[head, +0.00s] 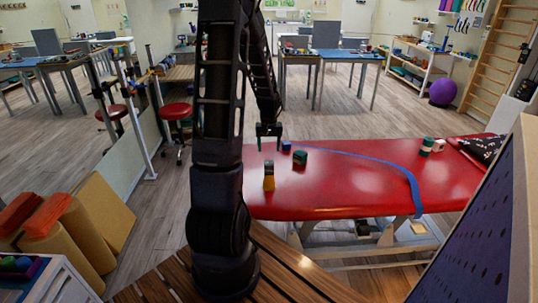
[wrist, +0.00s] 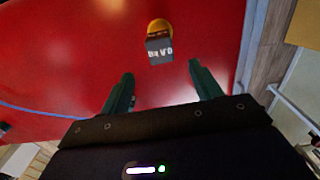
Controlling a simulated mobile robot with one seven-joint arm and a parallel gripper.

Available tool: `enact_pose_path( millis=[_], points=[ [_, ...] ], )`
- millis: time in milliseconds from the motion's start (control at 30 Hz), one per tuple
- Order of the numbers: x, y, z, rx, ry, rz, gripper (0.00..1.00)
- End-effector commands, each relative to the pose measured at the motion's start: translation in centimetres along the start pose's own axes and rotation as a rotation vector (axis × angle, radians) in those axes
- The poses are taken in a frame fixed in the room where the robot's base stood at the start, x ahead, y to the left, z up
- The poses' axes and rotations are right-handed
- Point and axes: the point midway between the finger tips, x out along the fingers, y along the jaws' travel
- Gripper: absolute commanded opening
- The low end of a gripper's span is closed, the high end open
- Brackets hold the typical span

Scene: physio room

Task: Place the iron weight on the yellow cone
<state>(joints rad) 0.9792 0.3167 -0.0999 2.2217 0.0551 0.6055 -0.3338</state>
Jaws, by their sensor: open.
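A yellow piece, likely the yellow cone (head: 268,185), is near the left end of the red treatment table; it also shows in the wrist view (wrist: 158,25). A dark grey block with white lettering, likely the iron weight (wrist: 160,51), overlaps it in the wrist view. In the head view the dark weight (head: 269,168) shows directly above the yellow; I cannot tell whether it rests on it or stands behind it. My gripper (head: 269,146) is open and empty above the table, apart from both. In the wrist view its fingers (wrist: 163,88) are spread, with the block beyond the tips.
On the red table (head: 345,190) are a dark green block (head: 300,158), a small blue block (head: 286,146), a long blue band (head: 385,166) and green-and-white pieces (head: 427,146). A dark patterned cushion (head: 485,147) lies at the right end. The table's middle is mostly clear.

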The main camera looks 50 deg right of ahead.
Motion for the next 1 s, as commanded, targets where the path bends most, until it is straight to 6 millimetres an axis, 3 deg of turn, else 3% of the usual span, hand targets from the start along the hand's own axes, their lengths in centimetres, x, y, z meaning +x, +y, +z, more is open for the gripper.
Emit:
enact_pose_path(
  millis=[333, 467, 567, 733, 1000],
  points=[
    [-1.5, -0.1, 0.0, -0.001, 0.000, 0.000, 0.63],
    [-2.6, -1.6, 0.0, -0.022, 0.012, 0.000, 0.63],
    [-4.7, -4.5, 0.2, -0.060, 0.035, -0.001, 0.63],
    [-9.4, -11.0, 1.9, -0.152, 0.083, -0.006, 0.63],
    [-15.8, -20.2, 7.2, -0.301, 0.156, -0.024, 0.63]
  ],
)
